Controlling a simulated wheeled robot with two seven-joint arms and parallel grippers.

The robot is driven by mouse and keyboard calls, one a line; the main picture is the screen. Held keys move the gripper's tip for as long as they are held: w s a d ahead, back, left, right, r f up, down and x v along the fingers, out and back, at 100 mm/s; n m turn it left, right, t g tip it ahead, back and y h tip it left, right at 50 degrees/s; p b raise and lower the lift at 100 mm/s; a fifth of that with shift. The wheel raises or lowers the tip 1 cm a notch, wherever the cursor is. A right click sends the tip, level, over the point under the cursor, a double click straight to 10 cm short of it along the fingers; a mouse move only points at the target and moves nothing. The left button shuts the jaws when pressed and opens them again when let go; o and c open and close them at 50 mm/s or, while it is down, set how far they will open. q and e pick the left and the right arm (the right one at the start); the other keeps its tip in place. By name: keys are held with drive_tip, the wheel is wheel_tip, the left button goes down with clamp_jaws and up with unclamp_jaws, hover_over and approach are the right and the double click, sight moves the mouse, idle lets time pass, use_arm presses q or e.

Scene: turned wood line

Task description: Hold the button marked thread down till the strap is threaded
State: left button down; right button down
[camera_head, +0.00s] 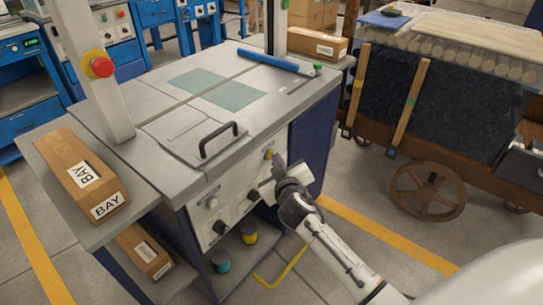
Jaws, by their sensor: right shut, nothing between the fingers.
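The strapping machine (185,150) stands in the middle, with its control panel (232,192) on the front side facing me. A yellow button (268,154) sits at the panel's upper right. A pale round button (212,203) and dark knobs (219,227) are further left and lower. No marking beside them is readable, so I cannot tell which is marked thread. My right gripper (276,163) is shut and empty, its tip right by the yellow button. I cannot tell whether it touches or presses it. My left gripper is out of view. No strap is clearly visible.
A black handle (219,138) rises from the machine's top. A red emergency button (102,67) is on the upright post. A carton marked BAY (80,172) lies on the left side shelf. A wooden cart (440,100) stands to the right, with open floor between.

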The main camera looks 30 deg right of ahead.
idle(0.3)
drive_tip(key=shift+s+d+p, duration=0.25)
drive_tip(key=shift+s+p, duration=0.1)
drive_tip(key=shift+s, duration=0.4)
drive_tip(key=s, duration=0.1)
drive_tip(key=s+d+p, duration=0.1)
drive_tip(key=s, duration=0.1)
drive_tip(key=s+d, duration=0.1)
drive_tip(key=shift+s+p, duration=0.3)
